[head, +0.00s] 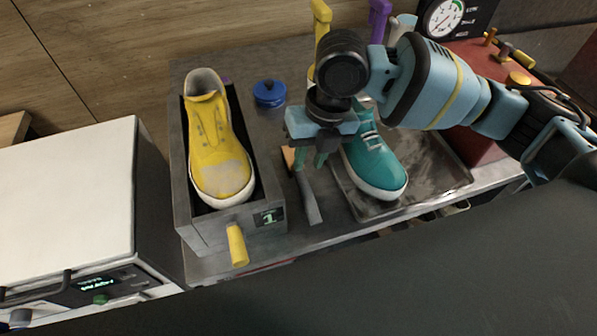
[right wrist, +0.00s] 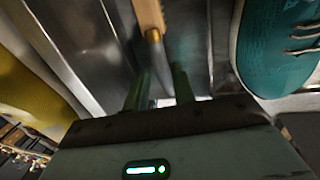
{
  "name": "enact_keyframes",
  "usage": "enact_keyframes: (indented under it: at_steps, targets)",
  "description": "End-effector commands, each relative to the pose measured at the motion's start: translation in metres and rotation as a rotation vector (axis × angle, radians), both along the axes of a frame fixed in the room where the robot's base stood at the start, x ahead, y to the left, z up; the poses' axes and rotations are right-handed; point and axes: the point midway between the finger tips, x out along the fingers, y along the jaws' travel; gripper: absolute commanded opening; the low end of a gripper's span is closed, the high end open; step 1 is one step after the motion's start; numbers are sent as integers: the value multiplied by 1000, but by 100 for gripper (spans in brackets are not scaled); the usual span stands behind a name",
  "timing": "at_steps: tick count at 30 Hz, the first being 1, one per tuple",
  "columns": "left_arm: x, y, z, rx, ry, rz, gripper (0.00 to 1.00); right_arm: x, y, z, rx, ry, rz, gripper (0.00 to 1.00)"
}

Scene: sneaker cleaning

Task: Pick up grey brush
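The grey brush (head: 311,200) lies on the counter between the grey box and the tray, its long grey part pointing toward the front edge. A tan piece (head: 289,158) shows at its far end; the right wrist view shows this tan piece (right wrist: 149,14) with a brass-coloured collar. My right gripper (head: 311,161) points down over the brush's far part. In the right wrist view its two green fingers (right wrist: 160,84) stand apart, near the brush below the collar. I cannot tell whether they touch it. My left gripper is not in view.
A yellow sneaker (head: 218,150) sits in the grey box (head: 181,190), left of the brush. A teal sneaker (head: 376,165) stands in a metal tray (head: 435,165) close on the right. A blue lidded pot (head: 269,93) stands behind. A white-topped machine (head: 65,200) fills the left.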

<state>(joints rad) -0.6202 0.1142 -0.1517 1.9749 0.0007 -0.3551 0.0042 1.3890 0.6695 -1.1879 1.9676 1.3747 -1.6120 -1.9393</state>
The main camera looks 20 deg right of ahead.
Motion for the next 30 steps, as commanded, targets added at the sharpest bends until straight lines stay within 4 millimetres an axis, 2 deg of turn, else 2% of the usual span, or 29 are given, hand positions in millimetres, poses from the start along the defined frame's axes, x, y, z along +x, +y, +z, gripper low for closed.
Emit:
enact_keyframes:
  at_steps: [4,11,21,30]
  targets:
    - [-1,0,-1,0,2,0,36,-1,3,-15,0,2,-1,26]
    - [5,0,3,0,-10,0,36,-3,5,-22,0,2,0,26]
    - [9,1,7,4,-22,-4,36,-9,14,-63,0,0,0,26]
    - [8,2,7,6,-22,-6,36,-9,15,-67,0,-2,1,24]
